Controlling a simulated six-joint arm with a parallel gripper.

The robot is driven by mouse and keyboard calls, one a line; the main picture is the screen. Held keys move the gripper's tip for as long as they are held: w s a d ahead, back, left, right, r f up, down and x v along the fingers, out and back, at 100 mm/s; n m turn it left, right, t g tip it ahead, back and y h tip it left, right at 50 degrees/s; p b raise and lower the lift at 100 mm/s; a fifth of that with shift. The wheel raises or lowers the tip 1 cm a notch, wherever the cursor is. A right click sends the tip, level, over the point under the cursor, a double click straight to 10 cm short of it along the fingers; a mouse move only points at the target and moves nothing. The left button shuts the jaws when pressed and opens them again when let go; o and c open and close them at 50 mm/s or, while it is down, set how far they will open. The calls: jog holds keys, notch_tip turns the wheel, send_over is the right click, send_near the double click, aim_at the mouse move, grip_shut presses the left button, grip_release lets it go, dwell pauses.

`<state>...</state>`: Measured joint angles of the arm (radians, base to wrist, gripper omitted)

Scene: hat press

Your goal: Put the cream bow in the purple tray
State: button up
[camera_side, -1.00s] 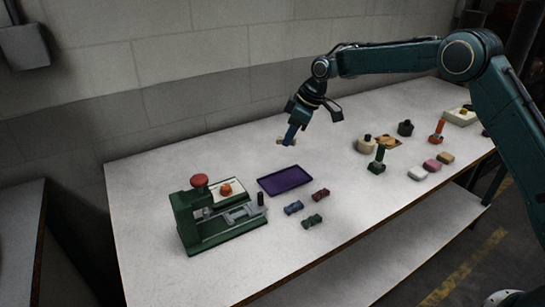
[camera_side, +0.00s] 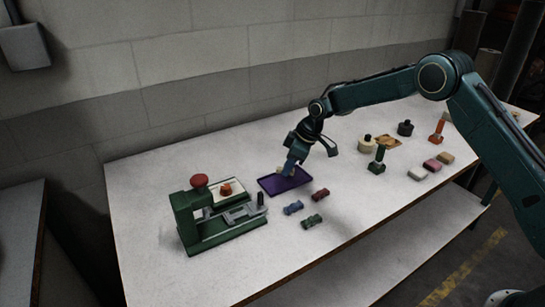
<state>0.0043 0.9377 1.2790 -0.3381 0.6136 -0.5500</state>
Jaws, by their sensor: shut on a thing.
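The purple tray (camera_side: 270,187) lies flat on the white table, right of the green press. The rest of the bow is hidden by the fingers. I cannot tell whether the bow touches the tray.
The green press (camera_side: 215,218) with a red knob stands at the left. Blue (camera_side: 293,208), dark red (camera_side: 321,195) and green (camera_side: 312,221) bows lie in front of the tray. Stamps, pots and coloured blocks (camera_side: 432,165) stand at the right. The table's front left is clear.

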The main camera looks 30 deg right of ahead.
jog(key=shift+f, duration=1.2)
jog(key=shift+f, duration=0.15)
jog(key=o, duration=1)
jog(key=shift+c, duration=0.2)
jog(key=v, duration=1.2)
jog(key=shift+r, duration=0.2)
